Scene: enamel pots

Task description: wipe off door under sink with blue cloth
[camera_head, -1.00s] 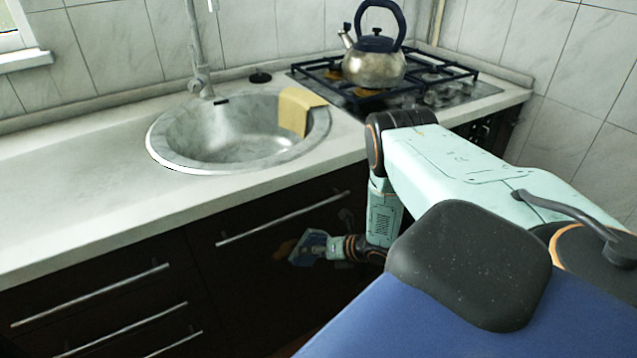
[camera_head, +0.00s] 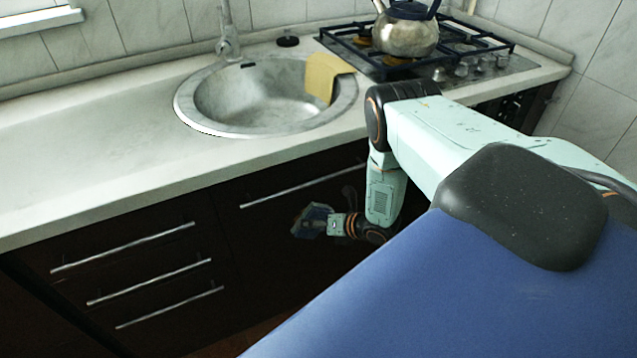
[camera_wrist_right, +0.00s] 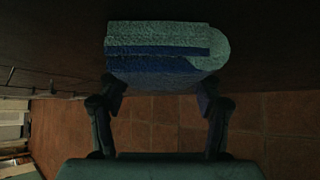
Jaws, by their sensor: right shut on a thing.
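The dark brown door (camera_head: 270,250) under the sink has a long metal handle near its top. My right gripper (camera_head: 318,222) is at the front of this door, below the handle. It is shut on the folded blue cloth (camera_head: 308,220). In the right wrist view the cloth (camera_wrist_right: 160,48) shows as a thick folded pad between the fingers (camera_wrist_right: 160,95), close to or against the dark door surface; I cannot tell whether it touches. An orange-brown stain seen on the door earlier is mostly hidden behind the gripper and cloth. My left gripper is not in view.
The round sink (camera_head: 265,100) has a yellow cloth (camera_head: 324,75) over its rim. A kettle (camera_head: 407,32) stands on the gas hob (camera_head: 455,58). Drawers with metal handles (camera_head: 150,280) are left of the door. Tiled floor (camera_wrist_right: 170,125) lies below.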

